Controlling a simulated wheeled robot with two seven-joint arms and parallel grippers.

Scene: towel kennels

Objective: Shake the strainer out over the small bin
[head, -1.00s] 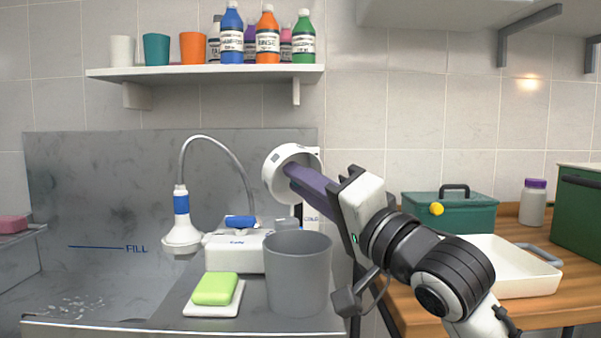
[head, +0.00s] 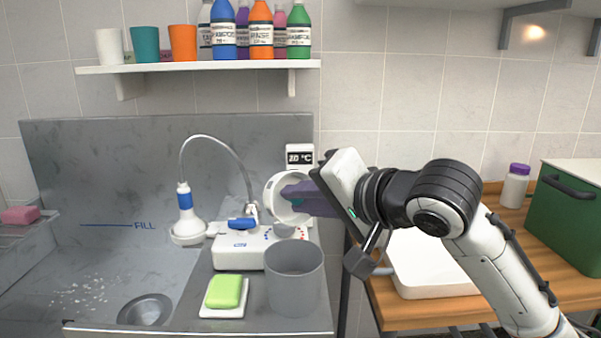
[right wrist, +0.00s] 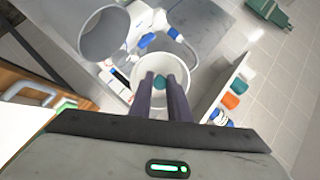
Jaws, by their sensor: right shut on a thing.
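The white, round strainer (head: 275,196) is held up on its side above and a little behind the small grey bin (head: 293,282). Its mouth faces right, toward my gripper. My right gripper (head: 290,195) has purple fingers that reach into the strainer and are shut on it; their tips are partly hidden by its wall. In the right wrist view the strainer's rim (right wrist: 134,75) surrounds the fingers, with a small teal part between the tips. The bin (right wrist: 88,40) shows there beside the strainer. My left gripper is not in view.
A white tap unit (head: 235,256) and a green soap on a dish (head: 224,291) stand close to the bin. A shower head (head: 187,228) hangs at the left over the metal tub. A temperature display (head: 300,158) is behind the strainer. A white tray (head: 430,265) lies right.

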